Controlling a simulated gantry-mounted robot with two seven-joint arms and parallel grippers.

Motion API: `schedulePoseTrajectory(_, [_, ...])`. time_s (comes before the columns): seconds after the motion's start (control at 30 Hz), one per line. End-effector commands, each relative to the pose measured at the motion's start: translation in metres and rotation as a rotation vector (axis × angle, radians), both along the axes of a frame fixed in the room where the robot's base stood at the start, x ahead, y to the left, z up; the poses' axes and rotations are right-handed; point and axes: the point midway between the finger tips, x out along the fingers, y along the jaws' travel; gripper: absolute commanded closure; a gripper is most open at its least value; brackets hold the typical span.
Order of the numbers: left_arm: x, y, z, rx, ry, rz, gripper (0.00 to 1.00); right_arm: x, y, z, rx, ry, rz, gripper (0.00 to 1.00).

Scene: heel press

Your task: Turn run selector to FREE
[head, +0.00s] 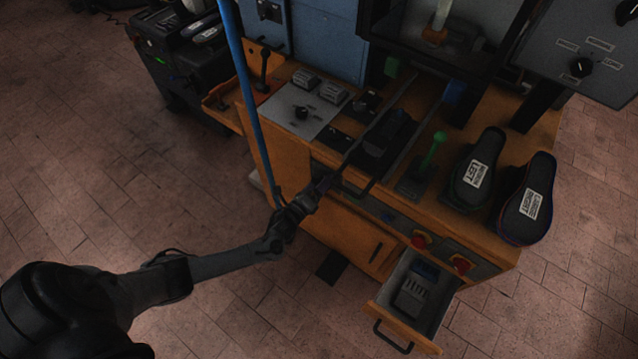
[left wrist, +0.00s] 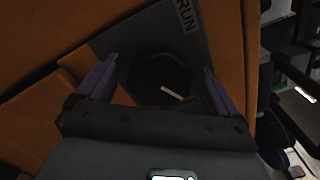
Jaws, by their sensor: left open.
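The run selector (left wrist: 158,72) is a dark round knob with a white pointer line, in the left wrist view. It sits on a dark grey plate (left wrist: 128,40) lettered RUN. No FREE lettering shows. My left gripper (left wrist: 154,80) is open, its two purple-grey fingers on either side of the knob in the picture; I cannot tell whether they touch it. In the head view my left gripper (head: 326,184) is at the front edge of the orange bench (head: 285,148), and I cannot make out the selector there. My right gripper is not in view.
An open drawer (head: 428,284) with a grey device juts from the bench front, near red buttons (head: 421,241). A blue pole (head: 243,85) stands beside my left arm. Open floor lies left.

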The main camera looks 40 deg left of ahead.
Motion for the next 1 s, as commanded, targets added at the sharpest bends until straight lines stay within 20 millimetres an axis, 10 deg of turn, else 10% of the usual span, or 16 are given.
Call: schedulePoseTrajectory(1.0, [-0.108,-0.008,0.0,0.001,0.0,0.0,0.06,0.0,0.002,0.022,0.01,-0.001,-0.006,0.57])
